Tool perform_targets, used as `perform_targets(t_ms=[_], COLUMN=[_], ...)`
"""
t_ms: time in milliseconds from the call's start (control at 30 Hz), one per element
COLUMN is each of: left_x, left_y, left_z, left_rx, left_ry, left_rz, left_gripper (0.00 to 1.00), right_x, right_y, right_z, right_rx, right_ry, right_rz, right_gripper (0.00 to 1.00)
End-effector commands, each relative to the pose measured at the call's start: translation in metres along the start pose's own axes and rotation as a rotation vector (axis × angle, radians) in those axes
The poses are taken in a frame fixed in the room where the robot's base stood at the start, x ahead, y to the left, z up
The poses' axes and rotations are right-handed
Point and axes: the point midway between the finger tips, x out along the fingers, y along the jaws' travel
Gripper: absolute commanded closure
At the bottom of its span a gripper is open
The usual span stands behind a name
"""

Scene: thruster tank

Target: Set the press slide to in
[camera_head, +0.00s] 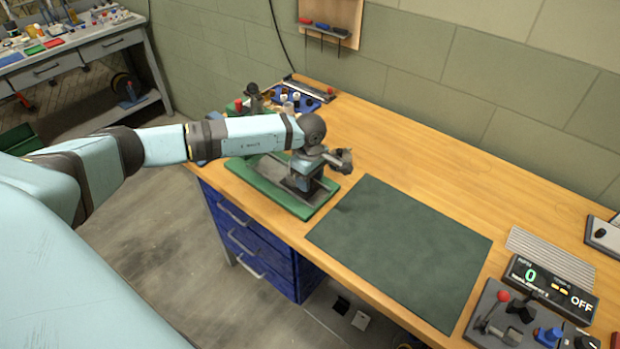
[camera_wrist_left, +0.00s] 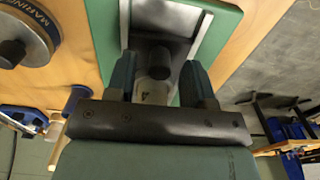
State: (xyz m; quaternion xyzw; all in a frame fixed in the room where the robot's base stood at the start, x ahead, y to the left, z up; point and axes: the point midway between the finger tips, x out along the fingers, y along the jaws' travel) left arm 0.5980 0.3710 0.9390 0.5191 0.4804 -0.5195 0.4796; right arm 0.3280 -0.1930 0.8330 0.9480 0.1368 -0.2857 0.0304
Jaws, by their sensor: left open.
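The press (camera_head: 237,165) is a green base with a grey metal bed near the left front edge of the wooden bench. Its slide cannot be made out clearly, as my left arm covers much of the press. My left gripper (camera_head: 318,170) is over the right end of the press. In the left wrist view the gripper (camera_wrist_left: 160,72) is open, its two fingers apart. A dark rounded knob (camera_wrist_left: 152,54) with a pale part below it shows between them. I cannot tell whether the fingers touch it. The green base (camera_wrist_left: 228,28) borders the grey bed there. My right gripper is not in view.
A dark green mat (camera_head: 400,245) lies bare right of the press. A control box with a red-knobbed lever (camera_head: 503,297) and a display reading 0 and OFF (camera_head: 550,285) stand at the right. Small blue holders (camera_head: 295,100) are behind the press. The bench behind the mat is clear.

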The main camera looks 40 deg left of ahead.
Motion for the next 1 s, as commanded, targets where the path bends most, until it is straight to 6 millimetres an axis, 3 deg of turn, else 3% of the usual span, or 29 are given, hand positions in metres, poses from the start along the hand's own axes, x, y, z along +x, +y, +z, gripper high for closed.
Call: perform_targets(t_ms=[400, 600, 833, 1000], left_x=[0.009, 0.009, 0.01, 0.012], left_y=[0.0, 0.0, 0.0, 0.0], left_z=[0.0, 0.0, -0.005, -0.031], left_rx=[0.0, -0.001, -0.002, -0.004], left_ry=[0.0, 0.0, 0.001, 0.003], left_rz=[0.001, 0.001, 0.001, 0.001], left_gripper=[0.52, 0.98, 1.0, 1.0], right_x=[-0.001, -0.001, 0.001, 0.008], right_y=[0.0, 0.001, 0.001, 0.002], right_z=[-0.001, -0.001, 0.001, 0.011], right_rx=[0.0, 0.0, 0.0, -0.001], right_ry=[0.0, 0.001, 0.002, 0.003], right_rz=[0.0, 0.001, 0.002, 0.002], right_gripper=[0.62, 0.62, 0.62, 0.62])
